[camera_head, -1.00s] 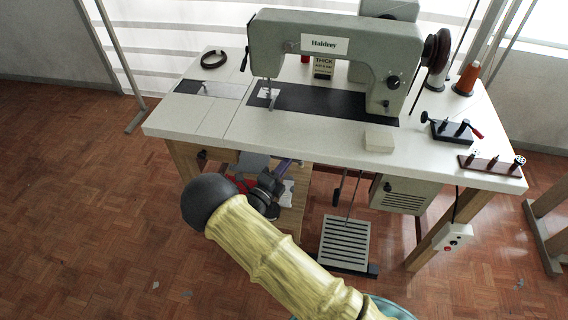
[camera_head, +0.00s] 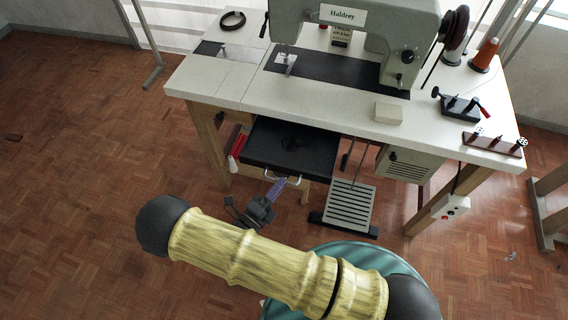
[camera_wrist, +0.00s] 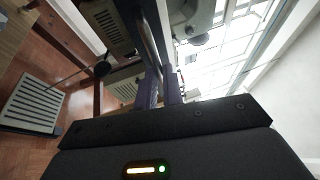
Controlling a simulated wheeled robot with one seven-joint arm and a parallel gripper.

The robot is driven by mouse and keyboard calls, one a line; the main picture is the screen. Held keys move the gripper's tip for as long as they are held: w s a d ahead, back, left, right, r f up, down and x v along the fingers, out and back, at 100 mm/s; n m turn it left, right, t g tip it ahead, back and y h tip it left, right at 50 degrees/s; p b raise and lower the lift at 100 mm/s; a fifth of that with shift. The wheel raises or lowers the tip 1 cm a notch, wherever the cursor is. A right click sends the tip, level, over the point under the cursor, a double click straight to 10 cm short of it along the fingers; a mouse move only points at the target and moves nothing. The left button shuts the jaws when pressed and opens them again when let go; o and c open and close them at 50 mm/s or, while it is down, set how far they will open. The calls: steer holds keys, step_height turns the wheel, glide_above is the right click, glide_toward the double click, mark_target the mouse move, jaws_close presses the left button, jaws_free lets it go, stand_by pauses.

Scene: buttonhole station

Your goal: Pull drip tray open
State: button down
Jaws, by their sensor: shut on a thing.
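The drip tray (camera_head: 290,148) is a flat black tray. My gripper (camera_head: 279,184) is shut on this handle, in front of the tray. In the wrist view my gripper's purple fingers (camera_wrist: 159,92) are close together, and the exact grip on the bar is hard to make out there. The tray's back part is hidden under the tabletop.
The sewing table (camera_head: 222,79) carries a grey sewing machine (camera_head: 350,48). A slatted foot pedal (camera_head: 350,203) stands on the floor right of the tray. Red and white bottles (camera_head: 236,148) stand left of it. A switch box (camera_head: 450,207) hangs on the right leg.

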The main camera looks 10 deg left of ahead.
steer(key=shift+s, duration=0.9)
steer(key=c, duration=1.8)
jaws_free()
steer(key=shift+a, duration=0.1)
steer(key=b+v, duration=0.1)
steer(key=v, duration=1.6)
steer(key=shift+b, duration=0.35)
steer(key=shift+s+a, duration=0.1)
